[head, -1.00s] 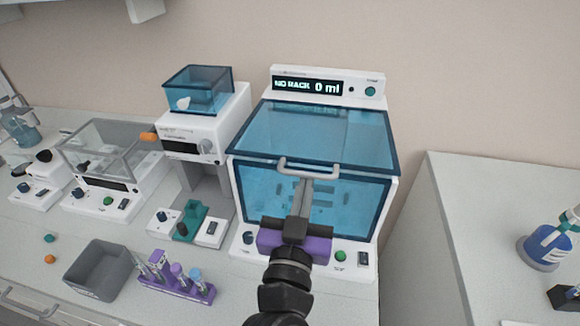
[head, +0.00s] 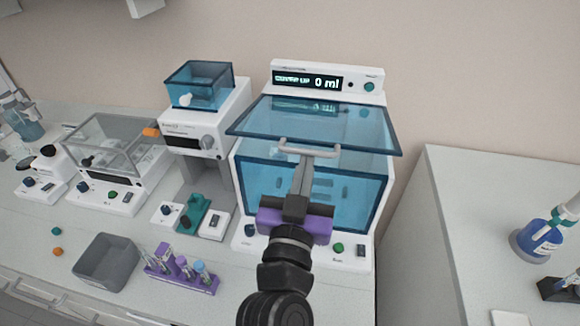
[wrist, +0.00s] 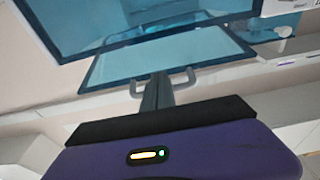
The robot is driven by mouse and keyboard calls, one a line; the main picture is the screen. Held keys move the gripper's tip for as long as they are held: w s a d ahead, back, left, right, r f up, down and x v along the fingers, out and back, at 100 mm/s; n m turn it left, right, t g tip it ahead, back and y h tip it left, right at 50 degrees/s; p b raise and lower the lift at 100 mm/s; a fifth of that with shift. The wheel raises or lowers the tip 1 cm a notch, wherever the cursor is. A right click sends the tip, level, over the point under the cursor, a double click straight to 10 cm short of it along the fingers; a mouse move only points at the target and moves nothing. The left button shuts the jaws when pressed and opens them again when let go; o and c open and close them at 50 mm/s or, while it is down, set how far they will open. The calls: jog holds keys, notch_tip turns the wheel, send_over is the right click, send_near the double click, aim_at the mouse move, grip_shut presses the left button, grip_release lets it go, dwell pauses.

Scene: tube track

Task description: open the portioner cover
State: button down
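The portioner (head: 245,190) is a white machine with a translucent blue front and a hinged blue cover (head: 345,120). The cover is raised a little, its front edge tilted up and clear of the body below. A light grey handle (head: 285,143) runs along its front edge. My gripper (head: 306,156), with a purple body, has its narrow grey fingers together on the middle of the handle. In the wrist view the fingers (wrist: 158,80) meet the handle (wrist: 190,76) below the cover. The portioner display (head: 308,82) appears to read "COVER UP 0 ml".
A device with a blue box on top (head: 205,130) stands close on the left. A purple tube rack (head: 180,281) and a grey bin (head: 105,262) are at the front left. On the right is another counter with a blue bottle (head: 540,240). The wall is behind.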

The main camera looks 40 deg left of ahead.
notch_tip(320, 180, up, 7)
jog(key=w+a+p, duration=0.1)
jog(key=w+p, duration=0.1)
jog(key=p, duration=0.1)
jog(key=shift+w+a+f, duration=0.2)
jog(key=shift+w, duration=0.05)
dwell(0.5)
jog(key=shift+x, duration=1.2)
jog(key=shift+b+x, duration=0.55)
jog(key=shift+x, duration=0.45)
jog(key=shift+w+a+f, duration=0.1)
jog(key=shift+w+a, duration=0.1)
jog(key=shift+w, duration=0.25)
jog(key=shift+w+a+f, duration=0.1)
jog(key=shift+w+a, duration=0.1)
jog(key=shift+w, duration=0.25)
jog(key=shift+w+a+r+b, duration=0.1)
jog(key=shift+r+b, duration=0.2)
jog(key=shift+r, duration=0.05)
jog(key=shift+w+a+r, duration=0.4)
jog(key=shift+w+a, duration=0.05)
jog(key=shift+w, duration=0.15)
